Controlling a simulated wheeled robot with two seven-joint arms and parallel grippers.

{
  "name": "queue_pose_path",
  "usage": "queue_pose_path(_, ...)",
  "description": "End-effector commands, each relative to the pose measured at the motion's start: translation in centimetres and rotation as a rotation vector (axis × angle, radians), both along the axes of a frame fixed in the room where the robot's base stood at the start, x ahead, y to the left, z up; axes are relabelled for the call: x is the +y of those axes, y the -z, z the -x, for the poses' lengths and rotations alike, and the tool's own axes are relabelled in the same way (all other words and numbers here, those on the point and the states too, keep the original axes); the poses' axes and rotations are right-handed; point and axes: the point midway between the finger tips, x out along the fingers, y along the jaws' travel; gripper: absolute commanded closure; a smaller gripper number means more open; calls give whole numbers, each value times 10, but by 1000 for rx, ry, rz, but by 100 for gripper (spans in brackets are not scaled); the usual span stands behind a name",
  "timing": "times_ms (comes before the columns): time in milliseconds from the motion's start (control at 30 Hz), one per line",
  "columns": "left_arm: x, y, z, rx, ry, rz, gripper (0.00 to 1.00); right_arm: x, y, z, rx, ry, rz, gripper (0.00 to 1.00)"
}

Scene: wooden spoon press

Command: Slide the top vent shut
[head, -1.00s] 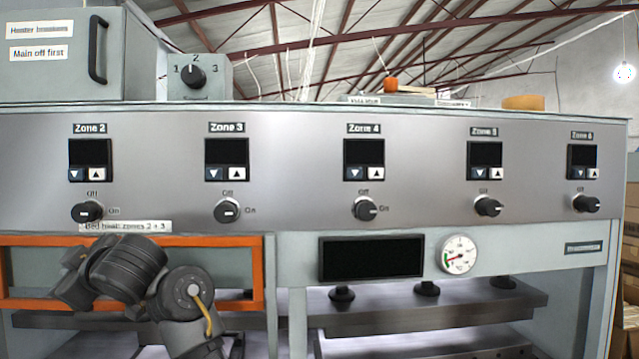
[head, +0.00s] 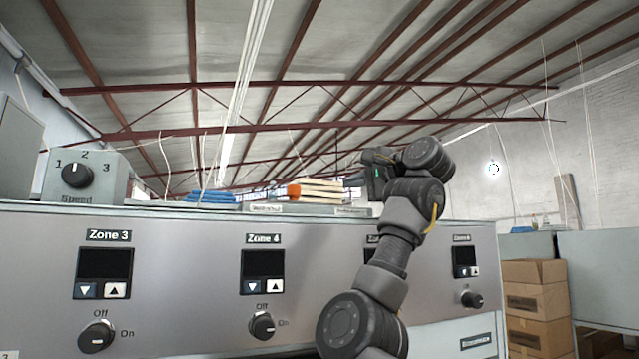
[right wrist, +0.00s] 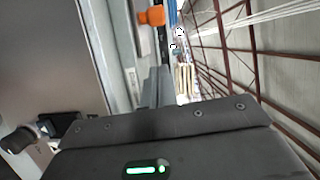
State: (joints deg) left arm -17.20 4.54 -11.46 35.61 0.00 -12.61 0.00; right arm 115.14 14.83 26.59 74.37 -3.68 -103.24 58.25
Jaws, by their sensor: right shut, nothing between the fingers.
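An orange knob (head: 293,190) stands on top of the grey machine, above the Zone 4 display and near a small label plate (head: 266,208). In the right wrist view the orange knob (right wrist: 150,16) shows at the top, beside a dark narrow strip. I cannot tell how far the vent is open. My right gripper (head: 352,179) is raised above the machine's top, to the right of the orange knob and apart from it. It points left, and its fingers are shut and empty. My left gripper is out of view.
A speed box (head: 85,178) with a black dial stands on the machine top at the left. A blue stack (head: 208,196) and pale boards (head: 325,187) show behind the top. The front panel (head: 190,270) carries displays and knobs. Cardboard boxes (head: 538,305) are stacked at right.

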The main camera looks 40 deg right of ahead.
Motion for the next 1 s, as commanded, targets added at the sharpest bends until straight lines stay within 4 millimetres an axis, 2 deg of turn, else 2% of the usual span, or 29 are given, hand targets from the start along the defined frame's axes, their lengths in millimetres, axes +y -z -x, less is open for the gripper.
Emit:
queue_pose_path(67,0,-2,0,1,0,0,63,-10,-2,5,-1,-5,-64,100)
queue_pose_path(167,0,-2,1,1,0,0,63,-13,-1,6,-1,-7,-83,100)
queue_pose_path(367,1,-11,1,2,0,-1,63,-12,-3,-8,2,-7,-79,100)
queue_pose_path(800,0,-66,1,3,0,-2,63,-13,-4,-95,4,-8,-75,100)
queue_pose_path(1000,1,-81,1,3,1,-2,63,5,-2,-115,2,-7,-74,100)
